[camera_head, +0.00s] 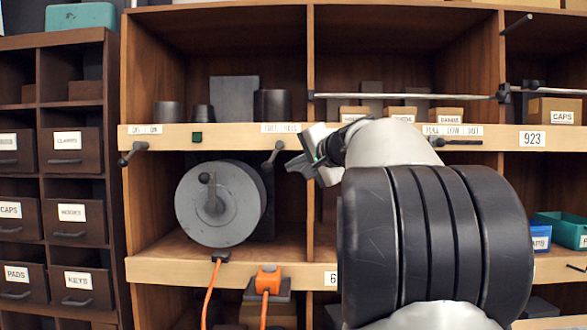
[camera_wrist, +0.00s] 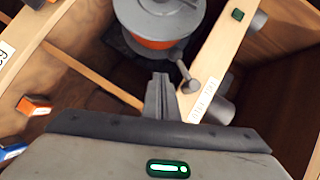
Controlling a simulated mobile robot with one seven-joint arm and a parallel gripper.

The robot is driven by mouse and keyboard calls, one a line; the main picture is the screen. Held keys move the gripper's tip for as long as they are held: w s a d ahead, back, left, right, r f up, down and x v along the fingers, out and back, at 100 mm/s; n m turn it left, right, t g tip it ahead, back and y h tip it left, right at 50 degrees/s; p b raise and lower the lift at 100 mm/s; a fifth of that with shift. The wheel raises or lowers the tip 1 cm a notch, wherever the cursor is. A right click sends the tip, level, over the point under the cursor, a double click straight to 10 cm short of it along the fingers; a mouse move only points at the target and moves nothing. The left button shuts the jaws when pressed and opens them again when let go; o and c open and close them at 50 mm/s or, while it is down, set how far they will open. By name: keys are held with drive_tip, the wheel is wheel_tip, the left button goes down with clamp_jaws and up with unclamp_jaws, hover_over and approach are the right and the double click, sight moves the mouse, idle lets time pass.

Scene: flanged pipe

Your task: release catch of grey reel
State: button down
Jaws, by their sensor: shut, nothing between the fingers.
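The grey reel (camera_head: 220,203) sits in the middle-left bay, its round face with a crank handle toward the head camera. The wrist view shows the reel (camera_wrist: 162,18) from above, with an orange band below its flange. A small dark lever, apparently the catch (camera_head: 272,154), hangs from the shelf edge at the reel's upper right. The wrist view shows this lever (camera_wrist: 186,76) just right of my fingertips. My gripper (camera_head: 292,165) is shut and empty, right of the lever; its fingers also show in the wrist view (camera_wrist: 160,80). I cannot tell if they touch the lever.
A similar lever (camera_head: 134,151) is on the shelf edge at the left. A green square (camera_head: 197,136) and paper labels mark the edge. Orange cables (camera_head: 209,292) hang below the reel. Shelf boards and the bay divider (camera_head: 310,205) border the space around my gripper.

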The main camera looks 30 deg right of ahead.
drive_tip(key=f+v, duration=0.2)
drive_tip(key=v, duration=0.7)
drive_tip(key=shift+s+r, duration=0.3)
drive_tip(key=shift+s, duration=0.05)
drive_tip(key=shift+d, duration=0.15)
